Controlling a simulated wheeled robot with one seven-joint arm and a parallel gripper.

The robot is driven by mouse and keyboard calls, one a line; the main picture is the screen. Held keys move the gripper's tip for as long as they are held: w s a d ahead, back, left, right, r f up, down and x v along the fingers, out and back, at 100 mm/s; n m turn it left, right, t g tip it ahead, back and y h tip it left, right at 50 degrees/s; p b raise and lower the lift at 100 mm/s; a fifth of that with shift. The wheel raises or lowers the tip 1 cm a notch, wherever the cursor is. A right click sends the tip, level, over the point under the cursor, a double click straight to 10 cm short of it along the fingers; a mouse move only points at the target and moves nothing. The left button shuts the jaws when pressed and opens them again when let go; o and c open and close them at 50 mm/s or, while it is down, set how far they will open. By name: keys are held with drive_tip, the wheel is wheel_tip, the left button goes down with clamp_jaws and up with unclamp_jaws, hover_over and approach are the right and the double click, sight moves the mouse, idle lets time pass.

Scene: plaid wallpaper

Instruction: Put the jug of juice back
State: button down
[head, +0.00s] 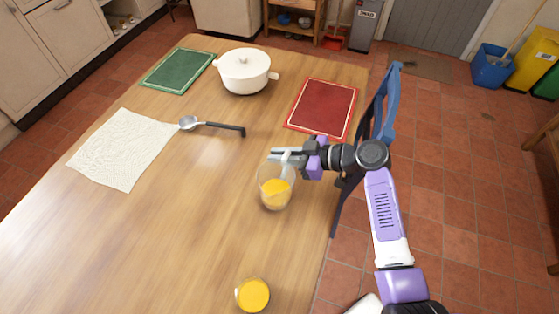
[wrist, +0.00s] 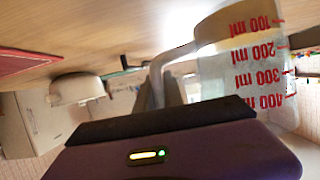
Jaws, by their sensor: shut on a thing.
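The jug of juice (head: 275,190) is clear, with orange juice in its lower part. It is over the right half of the wooden table (head: 190,220), upright or nearly so. My gripper (head: 287,158) is shut on its handle from the far right side. In the wrist view, which is upside down, the jug (wrist: 245,65) shows red millilitre marks, and its pale handle (wrist: 160,72) runs between my fingers (wrist: 160,95). I cannot tell whether the jug's base touches the table. A glass of orange juice (head: 253,294) stands at the near edge of the view.
A red mat (head: 322,107), a white lidded pot (head: 244,74), a green mat (head: 178,71), a ladle (head: 212,126) and a cream cloth (head: 122,148) lie farther back. A blue chair (head: 386,105) stands at the right edge. The table between cloth and jug is clear.

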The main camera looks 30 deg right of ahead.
drive_tip(key=shift+f, duration=1.5)
drive_tip(key=shift+f, duration=0.1)
drive_tip(key=c, duration=1.5)
unclamp_jaws()
drive_tip(key=shift+o, duration=0.2)
drive_tip(key=b+v, duration=0.1)
drive_tip(key=v, duration=1.1)
drive_tip(key=shift+b, duration=0.35)
